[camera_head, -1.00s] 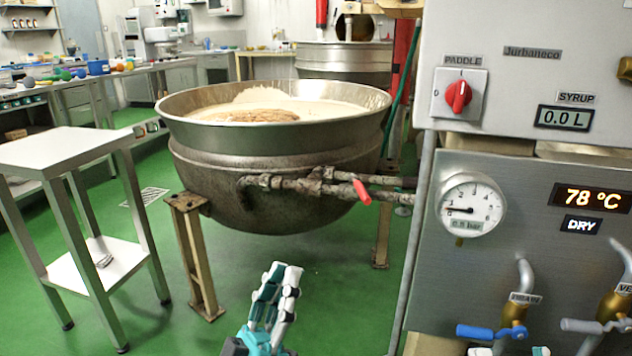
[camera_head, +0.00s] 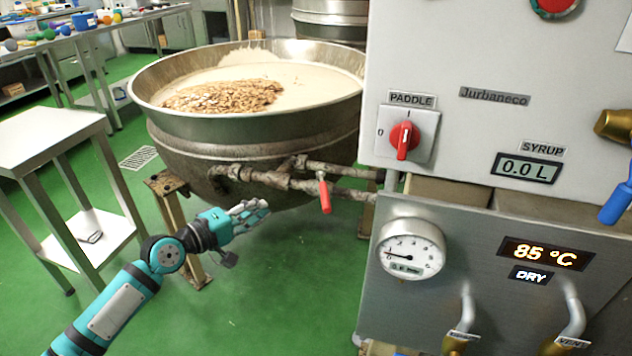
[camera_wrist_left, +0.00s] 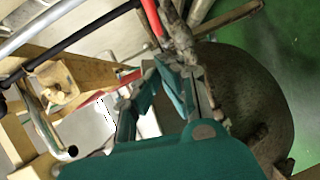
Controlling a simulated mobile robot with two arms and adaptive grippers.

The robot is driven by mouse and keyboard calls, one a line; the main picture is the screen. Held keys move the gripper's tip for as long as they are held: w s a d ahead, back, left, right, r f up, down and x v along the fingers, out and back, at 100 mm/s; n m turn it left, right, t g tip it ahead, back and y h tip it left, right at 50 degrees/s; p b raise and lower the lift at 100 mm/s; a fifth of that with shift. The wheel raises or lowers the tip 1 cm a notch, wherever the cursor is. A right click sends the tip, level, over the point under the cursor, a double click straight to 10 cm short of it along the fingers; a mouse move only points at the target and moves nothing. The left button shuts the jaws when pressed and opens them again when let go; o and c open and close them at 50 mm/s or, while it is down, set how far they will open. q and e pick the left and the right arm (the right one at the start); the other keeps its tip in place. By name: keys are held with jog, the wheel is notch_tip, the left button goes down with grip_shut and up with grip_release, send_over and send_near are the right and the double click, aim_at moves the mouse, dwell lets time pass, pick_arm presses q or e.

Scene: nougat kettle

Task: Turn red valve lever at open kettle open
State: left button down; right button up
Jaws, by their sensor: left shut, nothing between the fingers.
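The red valve lever (camera_head: 324,196) hangs down, slightly tilted, from the rusty pipe (camera_head: 270,178) at the side of the open kettle (camera_head: 240,135). My left gripper (camera_head: 264,208) is in front of the kettle, left of the lever, with its fingers pointing right towards it. It is shut and empty, and a gap shows between fingertips and lever. In the left wrist view the fingers (camera_wrist_left: 168,68) end just below a red bar (camera_wrist_left: 151,18), apparently the lever, beside the pipe. My right gripper is not in view.
The control panel (camera_head: 470,240) with a paddle switch (camera_head: 404,138), a pressure gauge (camera_head: 411,250) and a display reading 85 °C (camera_head: 545,254) stands close on the right. A white-topped table (camera_head: 40,135) stands at the left.

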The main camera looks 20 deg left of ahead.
pick_arm(q)
jog(key=b, duration=0.1)
send_near(323, 188)
jog(key=w+a, duration=0.3)
jog(key=d, duration=0.2)
jog(key=w+d+f, duration=0.1)
jog(key=d, duration=0.1)
jog(key=shift+d, duration=0.1)
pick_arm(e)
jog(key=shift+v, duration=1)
pick_arm(q)
jog(key=shift+p, duration=0.3)
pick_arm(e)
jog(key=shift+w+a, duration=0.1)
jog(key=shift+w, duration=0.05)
